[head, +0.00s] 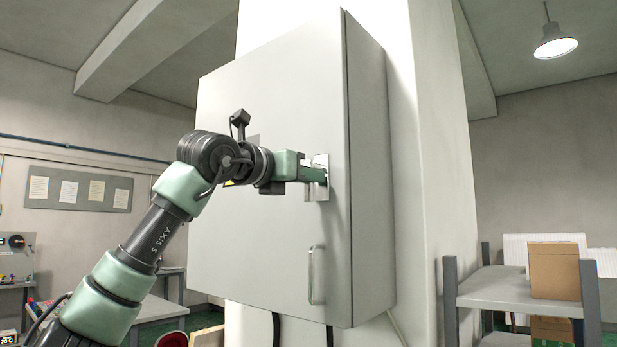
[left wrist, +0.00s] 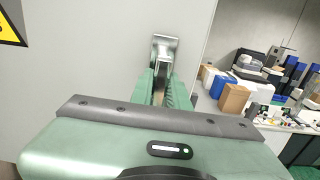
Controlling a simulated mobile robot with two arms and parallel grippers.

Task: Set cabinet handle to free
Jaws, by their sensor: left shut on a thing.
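The grey cabinet (head: 270,240) is mounted on a white pillar, and its door is closed. A metal handle plate (head: 322,162) sits near the right edge of the door. My left gripper (head: 318,175) is at this plate, shut on the cabinet handle; its fingers hide most of the handle in the head view. In the left wrist view, the handle (left wrist: 164,50) shows as a bright metal piece just beyond the green fingers (left wrist: 165,88). I cannot tell the handle's exact angle. My right gripper is not in view.
A fixed vertical pull bar (head: 317,275) is lower on the door. A shelf (head: 510,290) with a cardboard box (head: 555,270) stands at the right. A yellow warning sign (left wrist: 10,25) is on the door. Cables hang below the cabinet.

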